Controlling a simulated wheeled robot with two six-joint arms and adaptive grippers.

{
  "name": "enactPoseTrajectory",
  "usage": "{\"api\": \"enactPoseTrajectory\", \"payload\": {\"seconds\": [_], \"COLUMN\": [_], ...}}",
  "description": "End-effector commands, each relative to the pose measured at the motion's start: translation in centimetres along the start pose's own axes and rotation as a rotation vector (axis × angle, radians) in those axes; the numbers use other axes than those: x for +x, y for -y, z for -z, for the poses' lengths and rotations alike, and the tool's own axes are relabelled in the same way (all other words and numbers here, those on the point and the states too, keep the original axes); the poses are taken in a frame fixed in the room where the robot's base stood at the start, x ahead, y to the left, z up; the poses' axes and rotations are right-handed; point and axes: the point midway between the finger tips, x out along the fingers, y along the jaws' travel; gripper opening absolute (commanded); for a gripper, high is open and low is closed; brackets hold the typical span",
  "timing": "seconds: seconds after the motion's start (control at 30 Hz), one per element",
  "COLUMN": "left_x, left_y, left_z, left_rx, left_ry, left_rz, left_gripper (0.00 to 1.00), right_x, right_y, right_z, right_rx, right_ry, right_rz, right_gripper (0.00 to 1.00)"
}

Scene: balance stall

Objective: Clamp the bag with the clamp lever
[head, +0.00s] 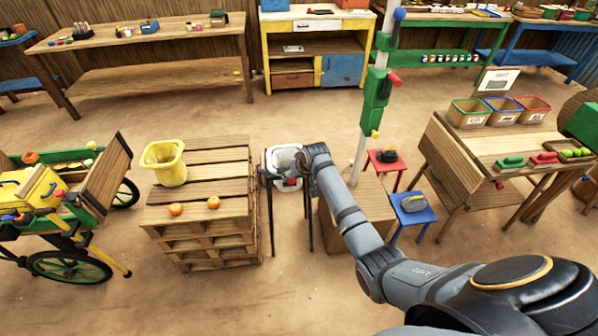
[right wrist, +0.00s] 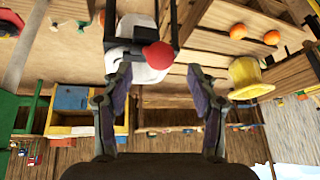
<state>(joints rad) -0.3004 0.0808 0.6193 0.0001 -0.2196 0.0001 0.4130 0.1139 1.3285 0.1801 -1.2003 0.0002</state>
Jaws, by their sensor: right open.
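The white bag (head: 281,156) hangs in a dark stand with thin legs, between the pallet stack and the wooden crate. It also shows in the right wrist view (right wrist: 146,74). The clamp lever's red ball knob (right wrist: 158,55) is in front of the bag, at the dark frame; in the head view the knob (head: 291,182) shows small beneath my gripper. My right gripper (right wrist: 160,84) is open, its two fingers spread on either side below the knob, with nothing seen between the tips. In the head view the right gripper (head: 300,163) covers the bag's right side. My left gripper is out of view.
A pallet stack (head: 205,200) with a yellow bucket (head: 164,162) and two oranges stands left of the bag. A green and white post (head: 372,110) rises from a crate on the right. Open floor lies in front.

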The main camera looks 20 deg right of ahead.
Motion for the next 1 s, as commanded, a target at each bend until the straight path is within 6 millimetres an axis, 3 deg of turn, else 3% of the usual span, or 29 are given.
{"api": "enactPoseTrajectory", "payload": {"seconds": [0.2, 0.4, 0.87, 0.93, 1.0], "left_x": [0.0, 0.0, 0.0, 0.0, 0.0], "left_y": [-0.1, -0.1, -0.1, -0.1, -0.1], "left_z": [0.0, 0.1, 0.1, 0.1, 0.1], "left_rx": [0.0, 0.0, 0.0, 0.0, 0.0], "left_ry": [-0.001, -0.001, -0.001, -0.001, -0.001], "left_rz": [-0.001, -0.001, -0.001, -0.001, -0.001], "left_gripper": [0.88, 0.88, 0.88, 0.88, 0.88], "right_x": [-4.5, -6.1, -6.0, -5.1, -2.9], "right_y": [-0.1, -0.1, -0.1, -0.2, -0.7], "right_z": [0.1, 0.0, 0.0, -0.9, -3.1], "right_rx": [-0.001, -0.001, 0.0, 0.003, 0.011], "right_ry": [-0.003, -0.001, 0.0, 0.01, 0.035], "right_rz": [-0.001, -0.001, -0.001, -0.004, -0.013], "right_gripper": [0.59, 0.59, 0.59, 0.59, 0.59]}}
